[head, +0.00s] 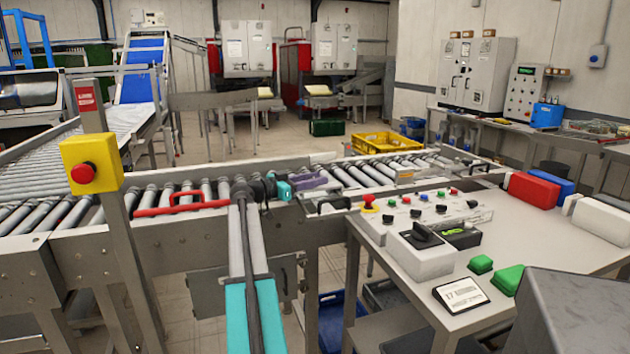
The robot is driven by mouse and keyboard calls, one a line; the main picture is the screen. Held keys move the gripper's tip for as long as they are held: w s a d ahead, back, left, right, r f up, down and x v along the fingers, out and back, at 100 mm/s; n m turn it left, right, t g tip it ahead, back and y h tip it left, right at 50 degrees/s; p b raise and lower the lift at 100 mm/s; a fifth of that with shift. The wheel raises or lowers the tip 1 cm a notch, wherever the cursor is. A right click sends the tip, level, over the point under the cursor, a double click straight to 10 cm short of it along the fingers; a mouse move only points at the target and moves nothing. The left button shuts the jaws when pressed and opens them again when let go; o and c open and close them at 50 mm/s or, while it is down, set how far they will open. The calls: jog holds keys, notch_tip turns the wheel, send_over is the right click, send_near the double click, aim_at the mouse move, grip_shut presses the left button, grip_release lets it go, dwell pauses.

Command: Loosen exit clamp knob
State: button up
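My arm reaches forward over the roller conveyor (350,176), and my gripper (290,188) is at its near rail, pointing right. A teal part shows at the wrist's end, and a purple piece (311,180) lies just beyond it over the rollers. The fingertips are too small and overlapped to tell whether they are open or shut, or whether they touch the purple piece. A black handle-like part (334,203) sits on the near rail just right of my gripper. I cannot make out for certain which part is the exit clamp knob.
A red bar handle (180,209) lies across the rollers at left. A yellow emergency-stop box (92,164) stands on a post at front left. A control panel (425,212) stands on the right table (560,245). A yellow crate (386,142) is behind the conveyor.

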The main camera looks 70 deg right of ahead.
jog(key=shift+s, duration=0.1)
jog(key=shift+c, duration=0.5)
jog(key=shift+f+n+t+h+b, duration=0.15)
jog(key=shift+n+t+h+b, duration=0.3)
jog(key=shift+b, duration=0.3)
jog(key=shift+s+a+t+b, duration=0.1)
jog(key=shift+t+b, duration=0.2)
jog(key=shift+t, duration=0.15)
jog(key=n+t+h+b, duration=0.2)
jog(key=n+t+b, duration=0.1)
jog(key=t, duration=0.1)
jog(key=shift+n, duration=0.25)
jog(key=shift+r+n+t+h, duration=0.15)
jog(key=shift+n+t+h, duration=0.15)
jog(key=shift+n+t, duration=0.65)
jog(key=shift+r+n+t+h, duration=0.1)
jog(key=shift+n+t+h, duration=0.25)
jog(key=shift+t, duration=1)
jog(key=shift+n+t+p, duration=0.6)
jog(key=shift+t+p, duration=0.1)
jog(key=shift+t, duration=0.1)
jog(key=shift+n+t+p, duration=0.3)
jog(key=shift+n+t, duration=0.1)
jog(key=shift+t, duration=0.2)
